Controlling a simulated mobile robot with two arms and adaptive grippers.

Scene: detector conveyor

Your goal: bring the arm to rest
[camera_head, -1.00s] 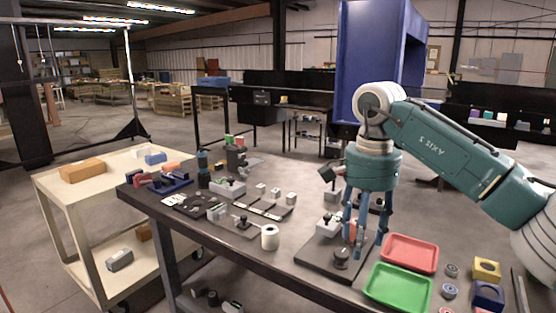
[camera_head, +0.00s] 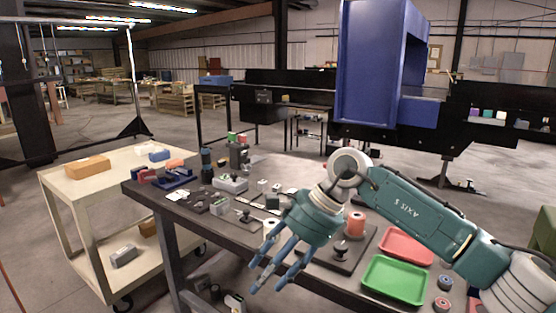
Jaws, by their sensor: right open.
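My right gripper (camera_head: 277,270) is teal with blue fingers. It hangs at the front edge of the dark workbench (camera_head: 190,211), fingers spread and pointing down and to the left. I see nothing between the fingers. My right arm (camera_head: 410,212) reaches in from the right, above the bench. The gripper partly hides a white roll (camera_head: 269,226) behind it. My left gripper does not show.
A red tray (camera_head: 407,246) and a green tray (camera_head: 395,281) lie on the bench right of the gripper. An orange spool (camera_head: 355,224) stands on a dark plate. A cream cart (camera_head: 108,175) stands left. A blue machine (camera_head: 375,65) rises behind.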

